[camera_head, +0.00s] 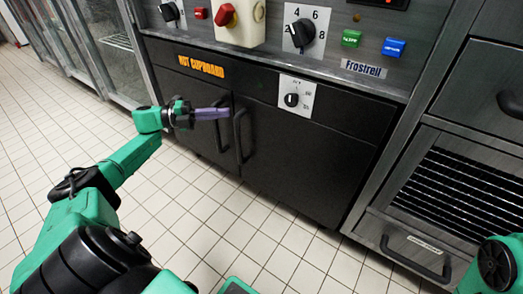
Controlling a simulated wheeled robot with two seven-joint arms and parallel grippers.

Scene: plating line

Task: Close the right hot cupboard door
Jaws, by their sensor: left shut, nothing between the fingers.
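The hot cupboard is a dark unit under the control panel, with an orange "HOT CUPBOARD" label (201,66). Its right door (305,165) is a wide black panel with a vertical black handle (239,137) near its left edge. The door looks flush or nearly flush with the front; a small gap cannot be ruled out. The left door (185,105) is beside it and looks shut. My left gripper (222,113), with purple fingers, is shut and empty in front of the doors, near the handles, partly hiding the left door. Contact cannot be told. My right gripper is out of view.
A knob on a white plate (291,99) sits above the right door. The control panel (270,45) has several knobs and buttons. A unit with a grille (455,190) and handle (415,262) stands at right. Glass-fronted cabinets (105,50) stand at left. The tiled floor (180,205) is clear.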

